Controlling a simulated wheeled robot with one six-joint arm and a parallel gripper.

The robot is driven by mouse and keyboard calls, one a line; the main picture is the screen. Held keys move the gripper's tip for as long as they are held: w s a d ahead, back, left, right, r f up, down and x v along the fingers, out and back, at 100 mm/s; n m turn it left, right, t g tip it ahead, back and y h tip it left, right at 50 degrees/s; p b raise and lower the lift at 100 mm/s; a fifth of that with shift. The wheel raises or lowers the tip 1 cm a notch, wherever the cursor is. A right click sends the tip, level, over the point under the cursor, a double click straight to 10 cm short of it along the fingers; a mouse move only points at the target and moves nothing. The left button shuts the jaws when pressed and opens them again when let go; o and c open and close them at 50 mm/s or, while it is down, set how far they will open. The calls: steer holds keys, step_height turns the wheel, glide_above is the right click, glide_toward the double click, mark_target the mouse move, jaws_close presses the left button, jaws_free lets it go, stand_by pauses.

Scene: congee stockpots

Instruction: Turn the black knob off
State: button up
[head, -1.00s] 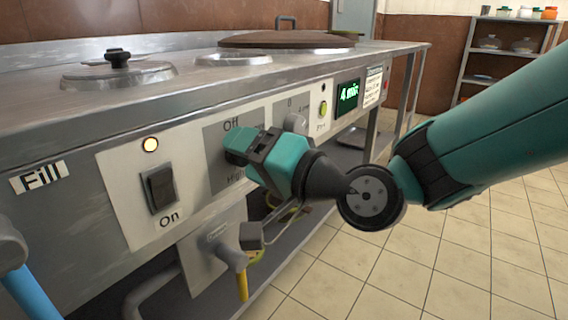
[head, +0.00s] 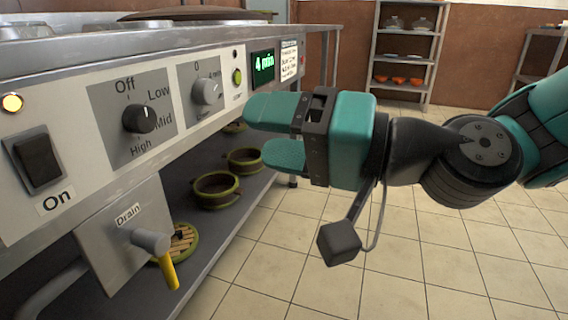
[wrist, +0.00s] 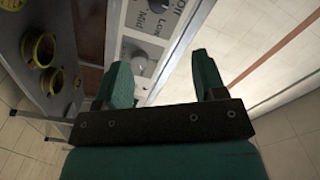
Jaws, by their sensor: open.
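The black knob (head: 139,118) is on a grey dial panel (head: 120,92) on the counter's front. The panel is marked Off at the top, then Low, Mid and High clockwise.
A black switch (head: 38,158) is left. A drain valve with a yellow handle (head: 169,270) juts out below. Open floor lies right.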

steer(key=shift+s+d+b, duration=0.25)
steer(key=shift+d+b, duration=0.15)
steer(key=shift+d, duration=0.05)
steer(key=s+d+r+n+g+h+p, duration=0.35)
steer(key=d+r+h+p, duration=0.3)
steer(key=p, duration=0.65)
steer(key=s+d+r+n+g+h+p, duration=0.25)
steer(key=s+d+r+h+p, duration=0.35)
steer(key=p, duration=0.7)
step_height(320, 180, up, 34)
steer(key=p, duration=3.4)
steer(key=shift+w+d+f+m+g+p, duration=0.15)
steer(key=shift+w+d+m+g+p, duration=0.15)
steer(key=shift+w+m+g, duration=0.15)
